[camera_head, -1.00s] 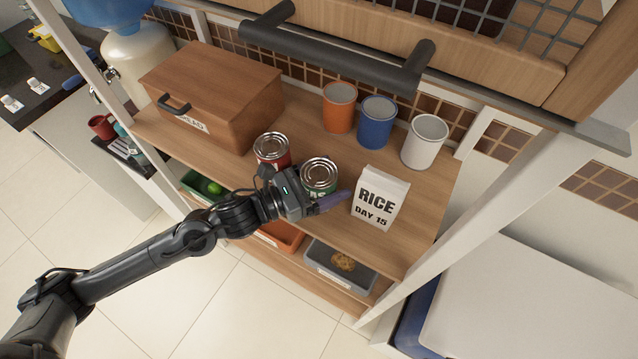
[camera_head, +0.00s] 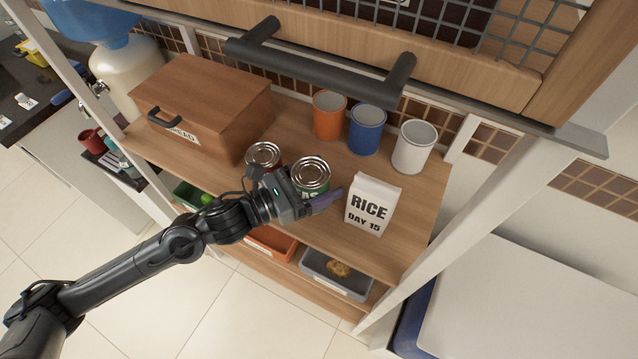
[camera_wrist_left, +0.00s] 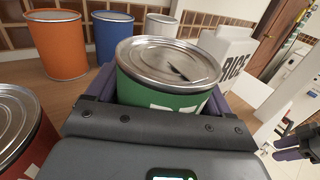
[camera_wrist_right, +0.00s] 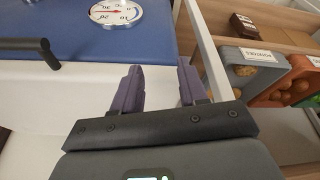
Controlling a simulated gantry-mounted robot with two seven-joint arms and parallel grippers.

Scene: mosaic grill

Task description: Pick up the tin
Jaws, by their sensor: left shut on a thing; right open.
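A green tin (camera_head: 311,173) with a silver lid stands on the wooden shelf (camera_head: 408,215), left of the rice packet. My left gripper (camera_head: 322,199) is shut on it from the front; in the left wrist view the green tin (camera_wrist_left: 168,72) sits between the purple fingers. A red tin (camera_head: 263,155) stands just left of it, partly behind my left gripper, and it also shows at the left of the left wrist view (camera_wrist_left: 20,125). My right gripper (camera_wrist_right: 158,85) is open and empty in the right wrist view, and is out of the head view.
The white rice packet (camera_head: 372,204) stands close right of the green tin. Orange (camera_head: 329,117), blue (camera_head: 367,130) and white (camera_head: 413,147) canisters stand behind. A wooden bread box (camera_head: 205,105) is at the left. A dark handle bar (camera_head: 320,70) hangs overhead. Bins sit below.

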